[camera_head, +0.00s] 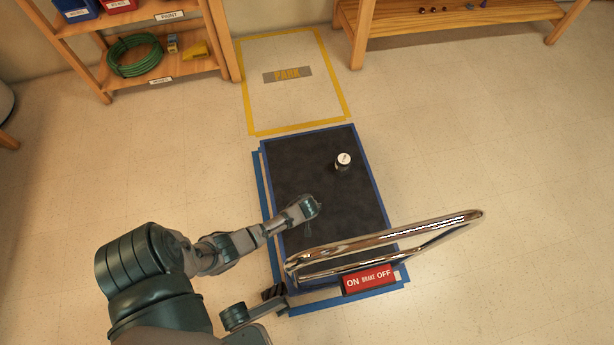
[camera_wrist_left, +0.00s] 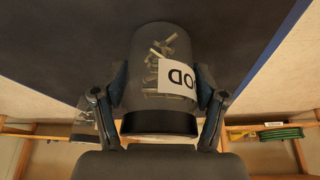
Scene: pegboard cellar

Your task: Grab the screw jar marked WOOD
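In the left wrist view, a clear screw jar (camera_wrist_left: 140,95) shows upside down. It has a black lid, screws inside and a white label whose visible letters read "OOD". My left gripper (camera_wrist_left: 162,78) has a finger against each side of this jar. In the head view my left gripper (camera_head: 314,204) is over the dark cart deck (camera_head: 300,165) and hides most or all of that jar. Another jar (camera_head: 343,162) with a pale lid top stands apart on the deck, farther ahead and right. A dark end piece (camera_head: 273,292) by the cart handle may be my right gripper; its fingers are unclear.
The cart has a chrome handle (camera_head: 440,228) and a red brake sign (camera_head: 368,280). A yellow-taped PARK area (camera_head: 290,100) lies beyond it. Wooden shelves stand at the back left (camera_head: 165,75) and back right (camera_head: 450,20). The floor on the right is clear.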

